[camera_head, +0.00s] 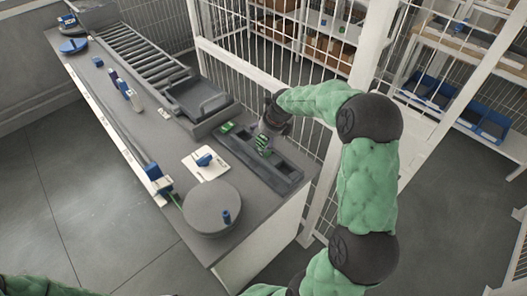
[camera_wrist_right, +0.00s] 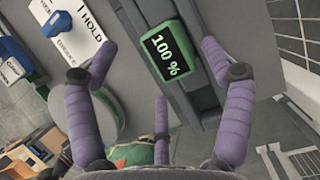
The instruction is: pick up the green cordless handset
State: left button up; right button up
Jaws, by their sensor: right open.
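The green handset (camera_wrist_right: 170,48) shows in the right wrist view as a green-framed device with a dark screen reading "100 %". It sits in a dark slotted tray (camera_wrist_right: 205,98). In the head view the tray (camera_head: 286,184) lies along the right end of the bench, with a green piece (camera_head: 263,144) under my right gripper (camera_head: 266,138). My right gripper (camera_wrist_right: 157,55) is open, its purple fingers apart on either side of the handset in the wrist view; I see no clear contact. My left gripper is out of view.
A white card (camera_head: 195,170) marked "HOLD" holds a blue device (camera_head: 204,159). A round grey disc (camera_head: 212,207) carries a small blue item. Another green item (camera_head: 226,127) lies at the tray's far end. A roller conveyor (camera_head: 140,50) and wire fence stand behind.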

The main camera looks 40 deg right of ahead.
aim_at(262, 144)
jog(key=shift+s+b+x, duration=0.15)
jog(key=shift+b+x, duration=0.2)
jog(key=shift+x, duration=1)
jog(key=shift+s+b+x, duration=0.1)
jog(key=shift+b+x, duration=0.25)
jog(key=shift+x, duration=1.05)
jog(key=shift+d, duration=0.1)
jog(key=shift+c, duration=0.3)
jog(key=c, duration=1.4)
